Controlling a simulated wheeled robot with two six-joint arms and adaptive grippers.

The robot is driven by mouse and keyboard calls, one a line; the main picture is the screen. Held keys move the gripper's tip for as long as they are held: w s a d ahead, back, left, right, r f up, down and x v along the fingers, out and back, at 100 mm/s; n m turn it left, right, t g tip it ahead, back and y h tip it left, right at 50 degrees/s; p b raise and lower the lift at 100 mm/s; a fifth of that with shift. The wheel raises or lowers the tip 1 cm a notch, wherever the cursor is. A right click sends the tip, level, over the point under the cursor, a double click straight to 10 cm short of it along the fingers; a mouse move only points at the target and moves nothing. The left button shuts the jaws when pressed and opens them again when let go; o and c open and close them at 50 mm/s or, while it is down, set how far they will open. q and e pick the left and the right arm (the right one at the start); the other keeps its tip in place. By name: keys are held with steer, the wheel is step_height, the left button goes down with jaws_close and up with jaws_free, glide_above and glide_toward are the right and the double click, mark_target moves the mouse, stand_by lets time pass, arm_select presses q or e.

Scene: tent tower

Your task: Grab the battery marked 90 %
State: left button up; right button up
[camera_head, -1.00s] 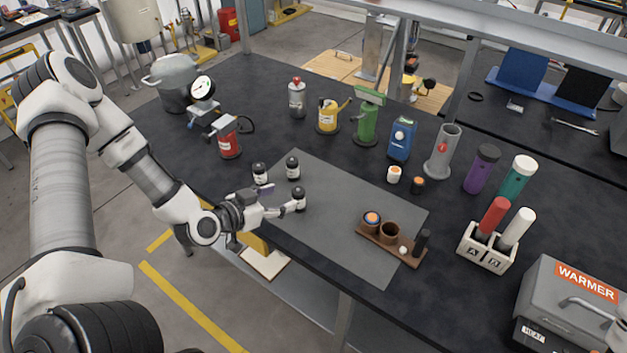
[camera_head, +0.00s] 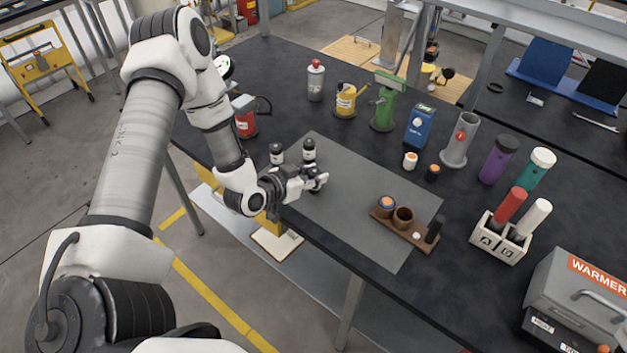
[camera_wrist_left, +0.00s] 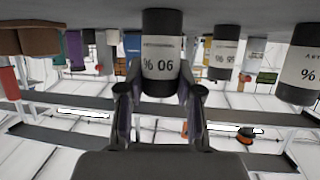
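The battery marked 90 % (camera_wrist_left: 163,55) is a white cylinder with black ends. Its label appears upside down in the left wrist view. It stands between the two fingers of my left gripper (camera_wrist_left: 160,90), one on each side, very close to it. I cannot tell whether they press on it. In the head view my left gripper (camera_head: 318,179) mostly hides this battery at the left edge of the grey mat. Two similar batteries, one on the left (camera_head: 277,153) and one on the right (camera_head: 309,149), stand just behind. My right gripper is not in view.
A brown holder (camera_head: 418,241) sits on the grey mat (camera_head: 365,180), to the right of my gripper. Bottles, a grey tube (camera_head: 460,139) and a blue device (camera_head: 418,126) stand farther back. A white rack (camera_head: 498,238) and a warmer (camera_head: 580,295) are at the right.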

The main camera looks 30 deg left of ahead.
arm_select(q)
steer(key=shift+w+d, duration=0.1)
jaws_close()
